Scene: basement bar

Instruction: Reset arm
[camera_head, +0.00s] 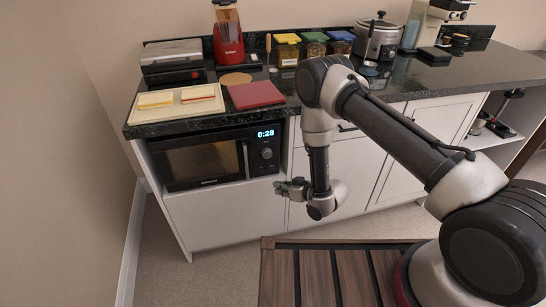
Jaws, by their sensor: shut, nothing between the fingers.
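My arm reaches in from the right side of the head view and bends down in front of the counter. My gripper (281,187) hangs in free air in front of the white cabinet, just right of and below the microwave. It points left, is shut, and holds nothing. It looks apart from the cabinet and the microwave.
The microwave (205,160) below reads 0:28. The floor at lower left is clear.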

